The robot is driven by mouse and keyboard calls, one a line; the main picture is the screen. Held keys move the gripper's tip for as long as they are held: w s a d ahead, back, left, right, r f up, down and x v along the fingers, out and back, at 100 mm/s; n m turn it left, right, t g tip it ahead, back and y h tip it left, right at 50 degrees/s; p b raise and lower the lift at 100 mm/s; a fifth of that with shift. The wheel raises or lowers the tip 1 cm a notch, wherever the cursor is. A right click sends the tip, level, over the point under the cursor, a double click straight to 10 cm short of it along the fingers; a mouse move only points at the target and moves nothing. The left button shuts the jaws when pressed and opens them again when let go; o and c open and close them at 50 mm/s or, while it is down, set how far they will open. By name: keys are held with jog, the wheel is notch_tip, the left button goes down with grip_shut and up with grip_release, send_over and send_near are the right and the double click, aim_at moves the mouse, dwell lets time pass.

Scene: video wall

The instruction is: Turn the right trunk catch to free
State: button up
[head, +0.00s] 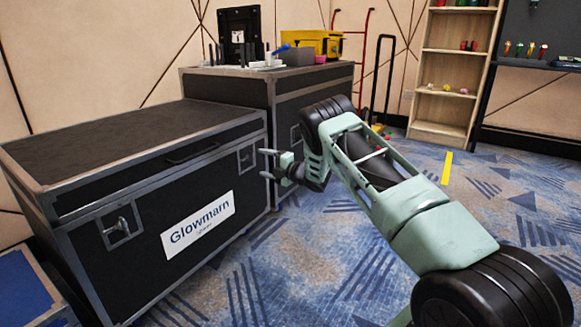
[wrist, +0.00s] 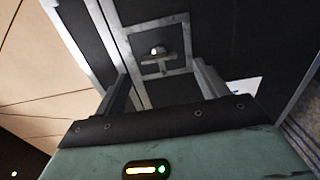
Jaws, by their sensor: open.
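The black trunk (head: 150,215) with metal edges and a "Glowmarn" label stands at the left in the head view. Its right catch (head: 246,158) sits in a square metal plate near the right end of the front face. The catch (wrist: 156,53) also shows in the wrist view, ahead between the fingers, with a small bright knob and a bar lying roughly across the picture. My gripper (head: 267,163) is open and empty, just to the right of the catch in the head view. Its two fingers (wrist: 163,88) point toward the plate; contact with the catch is not visible.
The trunk's left catch (head: 118,228) is farther along the same face. Another case (head: 315,88) stands behind, bearing a yellow box (head: 312,43) and small items. A red hand truck (head: 366,50) and a shelf (head: 444,85) are at the back. Carpet (head: 320,250) before the trunk is clear.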

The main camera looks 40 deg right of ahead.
jog(key=p+v, duration=0.4)
jog(key=v, duration=0.9)
jog(key=shift+p, duration=0.3)
